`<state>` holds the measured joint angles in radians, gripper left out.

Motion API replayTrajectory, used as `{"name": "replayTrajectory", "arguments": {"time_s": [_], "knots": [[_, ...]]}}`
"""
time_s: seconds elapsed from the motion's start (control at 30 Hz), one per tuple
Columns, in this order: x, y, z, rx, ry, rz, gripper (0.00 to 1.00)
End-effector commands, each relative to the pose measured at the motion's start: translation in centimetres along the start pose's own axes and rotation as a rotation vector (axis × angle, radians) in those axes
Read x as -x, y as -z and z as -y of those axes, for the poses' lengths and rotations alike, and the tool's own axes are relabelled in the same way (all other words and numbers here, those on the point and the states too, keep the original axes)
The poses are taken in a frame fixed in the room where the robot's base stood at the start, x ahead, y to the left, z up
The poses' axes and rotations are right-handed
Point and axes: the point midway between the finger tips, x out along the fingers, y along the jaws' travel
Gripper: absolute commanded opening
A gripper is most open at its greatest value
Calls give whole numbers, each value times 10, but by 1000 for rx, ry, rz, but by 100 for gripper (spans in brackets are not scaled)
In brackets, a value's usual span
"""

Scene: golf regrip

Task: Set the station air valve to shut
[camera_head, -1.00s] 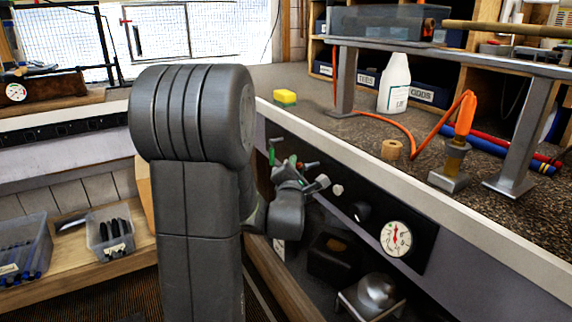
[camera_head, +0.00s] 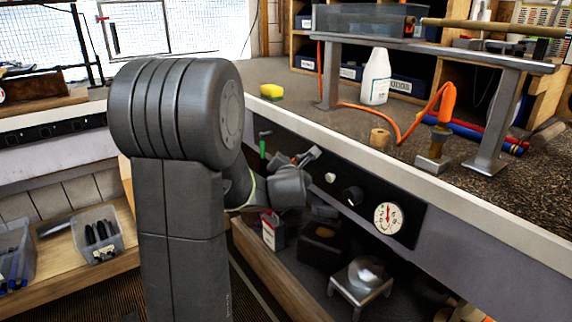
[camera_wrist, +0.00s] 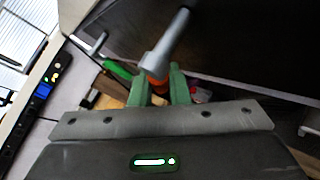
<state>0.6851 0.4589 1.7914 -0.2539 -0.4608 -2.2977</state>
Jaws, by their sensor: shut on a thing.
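In the wrist view my gripper (camera_wrist: 155,90) has its green fingers shut around the orange-red lower part of a grey lever-like piece (camera_wrist: 168,45). This looks like the air valve's handle; its grey end points up and to the right. In the head view the grey piece (camera_head: 308,156) shows small above my gripper (camera_head: 288,165), in front of the dark panel under the bench top. The valve body and its joint to the panel are hidden by my gripper. A pressure gauge (camera_head: 388,218) sits on the panel to the right.
The bench edge (camera_head: 400,165) overhangs above. Boxes and a metal stand (camera_head: 362,282) fill the shelf below.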

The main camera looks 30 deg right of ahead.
Motion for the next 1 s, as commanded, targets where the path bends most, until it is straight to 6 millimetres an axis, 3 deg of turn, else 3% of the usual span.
{"name": "replayTrajectory", "arguments": {"time_s": [1.0], "knots": [[25,3,28,431,433,-413,0]]}}
